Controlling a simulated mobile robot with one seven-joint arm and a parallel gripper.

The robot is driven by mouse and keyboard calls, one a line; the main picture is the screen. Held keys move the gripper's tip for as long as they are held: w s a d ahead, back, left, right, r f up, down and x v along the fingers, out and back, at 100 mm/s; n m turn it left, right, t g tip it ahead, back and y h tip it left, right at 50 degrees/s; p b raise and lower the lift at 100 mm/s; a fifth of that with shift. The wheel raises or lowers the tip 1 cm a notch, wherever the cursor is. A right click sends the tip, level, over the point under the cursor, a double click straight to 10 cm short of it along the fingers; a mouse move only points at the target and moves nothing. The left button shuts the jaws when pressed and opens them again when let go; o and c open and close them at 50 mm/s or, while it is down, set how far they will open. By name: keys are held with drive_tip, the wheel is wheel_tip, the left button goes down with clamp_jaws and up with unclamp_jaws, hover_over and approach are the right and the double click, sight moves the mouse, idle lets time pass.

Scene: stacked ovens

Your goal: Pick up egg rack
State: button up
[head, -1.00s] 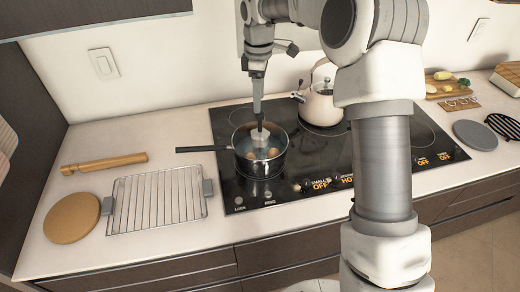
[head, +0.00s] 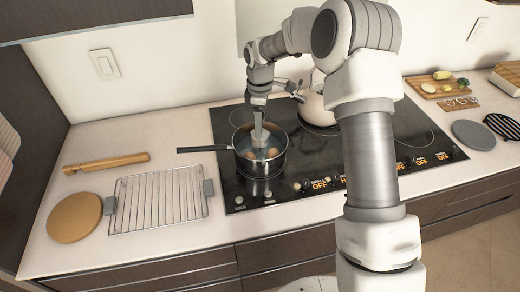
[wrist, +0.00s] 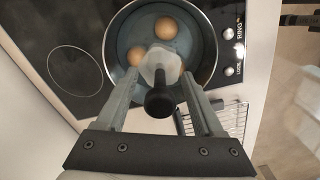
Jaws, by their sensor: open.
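The egg rack (wrist: 160,68) shows in the wrist view as a pale translucent piece with a dark upright handle, standing in the pot (wrist: 112,62) among brown eggs (wrist: 166,28). My gripper (wrist: 157,84) is open, with one finger on each side of the handle; I cannot tell whether either finger touches it. In the head view my gripper (head: 259,128) points down over the pot (head: 240,160) and hides much of the rack. Eggs (head: 273,153) show inside the pot.
The pot stands on a black cooktop (head: 225,125), its dark handle (head: 203,149) pointing left. A kettle (head: 316,107) stands behind right, partly behind my arm. A wire rack (head: 160,200), a round wooden board (head: 74,218) and a rolling pin (head: 107,162) lie to the left.

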clamp_jaws()
drive_tip(key=shift+r, duration=0.1)
idle(1.2)
